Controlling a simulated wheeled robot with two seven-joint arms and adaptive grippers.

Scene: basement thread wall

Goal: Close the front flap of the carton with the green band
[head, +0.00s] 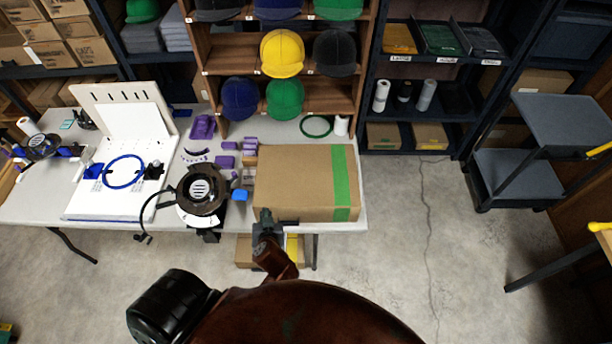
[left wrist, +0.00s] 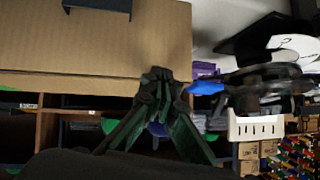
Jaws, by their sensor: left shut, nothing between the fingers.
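The brown cardboard carton (head: 295,180) sits at the right end of the white table, with a green band (head: 341,183) down its right side. Its top looks flat and covered in the head view; I cannot make out the front flap's exact angle. My left gripper (head: 266,215) is shut and empty at the carton's front edge, left of its middle. In the left wrist view, the shut fingertips (left wrist: 158,78) overlap the carton (left wrist: 90,45) near one corner. I cannot tell whether they touch it. My right gripper is not in view.
Purple blocks (head: 228,162) and a black round device (head: 202,190) lie left of the carton. A green ring (head: 316,126) and a white roll (head: 341,125) are behind it. A cap shelf (head: 275,90) stands at the back.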

